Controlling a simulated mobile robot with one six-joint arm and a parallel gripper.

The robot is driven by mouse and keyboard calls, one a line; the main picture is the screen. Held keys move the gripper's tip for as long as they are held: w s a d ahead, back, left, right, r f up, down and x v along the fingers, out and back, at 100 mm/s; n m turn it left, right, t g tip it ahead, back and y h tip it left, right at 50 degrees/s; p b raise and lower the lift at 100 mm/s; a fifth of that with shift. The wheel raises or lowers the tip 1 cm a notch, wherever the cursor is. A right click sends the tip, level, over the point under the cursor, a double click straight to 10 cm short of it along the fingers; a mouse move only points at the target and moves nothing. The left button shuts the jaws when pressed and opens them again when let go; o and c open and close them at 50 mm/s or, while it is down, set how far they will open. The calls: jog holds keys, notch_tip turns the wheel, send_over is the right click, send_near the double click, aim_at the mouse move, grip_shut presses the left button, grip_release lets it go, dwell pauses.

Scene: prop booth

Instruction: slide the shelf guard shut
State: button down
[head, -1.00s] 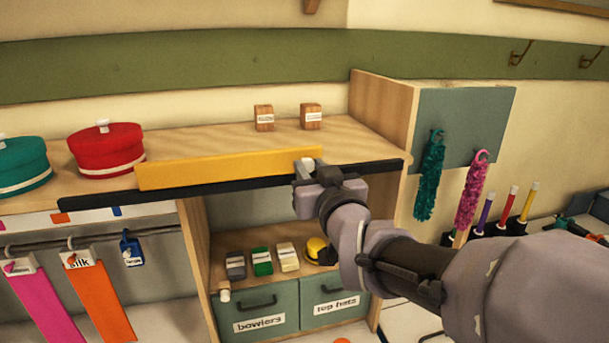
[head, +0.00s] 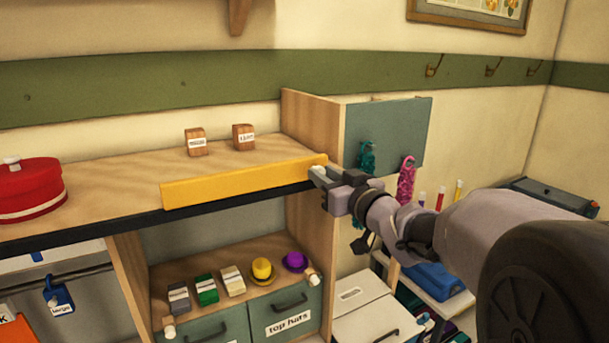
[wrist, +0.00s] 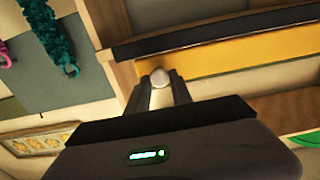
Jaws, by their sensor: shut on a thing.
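The shelf guard (head: 240,183) is a long yellow panel standing along the front edge of the wooden shelf. Its right end is at the wooden side panel (head: 308,122) at the shelf's right end. A dark rail (head: 90,225) runs along the shelf's front edge. My gripper (head: 319,174) is shut on the guard's pale knob at its right end. The wrist view shows the round knob (wrist: 158,76) between my fingers, with the yellow guard (wrist: 230,55) beside it. The fingers hide part of the knob.
Two small labelled wooden blocks (head: 243,137) stand on the shelf behind the guard. A red hat box (head: 28,190) sits at the left. Below are a yellow hat (head: 262,270), a purple hat (head: 295,262) and drawers. Feathery boas (head: 407,180) hang right, near my arm.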

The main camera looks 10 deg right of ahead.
jog(key=shift+d+r, duration=0.1)
jog(key=shift+r, duration=0.05)
jog(key=c, duration=1.3)
grip_release()
jog(key=shift+o, duration=0.7)
jog(key=shift+w+d, duration=0.1)
jog(key=shift+d, duration=0.15)
jog(key=shift+a, duration=0.1)
